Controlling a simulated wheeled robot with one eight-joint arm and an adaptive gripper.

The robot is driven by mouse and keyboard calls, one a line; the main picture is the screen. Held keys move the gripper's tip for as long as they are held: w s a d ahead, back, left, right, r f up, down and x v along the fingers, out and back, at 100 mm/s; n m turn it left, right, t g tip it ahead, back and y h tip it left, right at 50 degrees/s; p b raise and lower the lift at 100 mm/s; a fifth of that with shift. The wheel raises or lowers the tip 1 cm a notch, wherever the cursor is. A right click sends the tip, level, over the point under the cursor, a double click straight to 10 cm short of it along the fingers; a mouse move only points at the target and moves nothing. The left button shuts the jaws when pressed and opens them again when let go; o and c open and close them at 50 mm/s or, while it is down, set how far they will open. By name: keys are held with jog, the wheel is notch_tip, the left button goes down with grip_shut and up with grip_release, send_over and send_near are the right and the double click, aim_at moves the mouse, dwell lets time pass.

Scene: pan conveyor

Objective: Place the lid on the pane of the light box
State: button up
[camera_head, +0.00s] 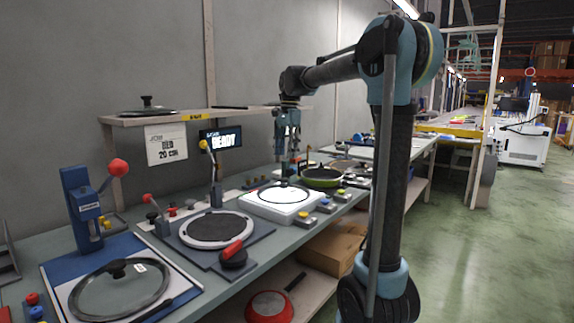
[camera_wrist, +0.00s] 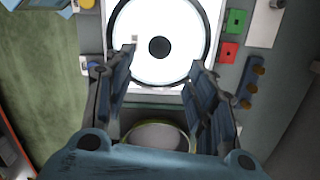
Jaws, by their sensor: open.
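A glass lid with a dark rim and a black centre knob (camera_wrist: 159,47) lies on the lit white pane of the light box (camera_wrist: 158,75). In the head view, the white light box (camera_head: 268,206) stands on the bench with the dark ring of the lid on its top. My gripper (camera_wrist: 163,60) is open and empty. Its fingers spread to either side below the knob in the wrist view, apart from it. In the head view, my gripper (camera_head: 286,172) hangs over the far part of the light box, and the exact height gap cannot be told.
A green pan (camera_head: 322,178) stands just behind the light box. Another glass lid (camera_head: 105,296) lies on a blue-edged mat at the front left. A dark round plate (camera_head: 216,229) and a red-handled knob (camera_head: 233,252) are nearer. Small button blocks (camera_head: 303,217) line the bench edge.

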jog(key=shift+r, duration=0.15)
jog(key=s+d+f+n+t, duration=0.1)
jog(key=s+d+f+n, duration=0.1)
jog(key=s+d+f, duration=0.5)
jog(key=s+d+f+n+t, duration=0.1)
jog(key=s+d+f+n, duration=0.3)
jog(key=s, duration=0.6)
jog(key=s+d+f+n, duration=0.1)
jog(key=s+d+f, duration=0.5)
jog(key=s, duration=0.2)
jog(key=s+d+f+n+t+h, duration=0.1)
jog(key=s+d+f+n, duration=0.1)
jog(key=s+f, duration=0.5)
notch_tip(320, 180, down, 4)
jog(key=shift+s+d+f+n, duration=0.2)
jog(key=shift+s+d+n, duration=0.15)
jog(key=shift+d, duration=0.25)
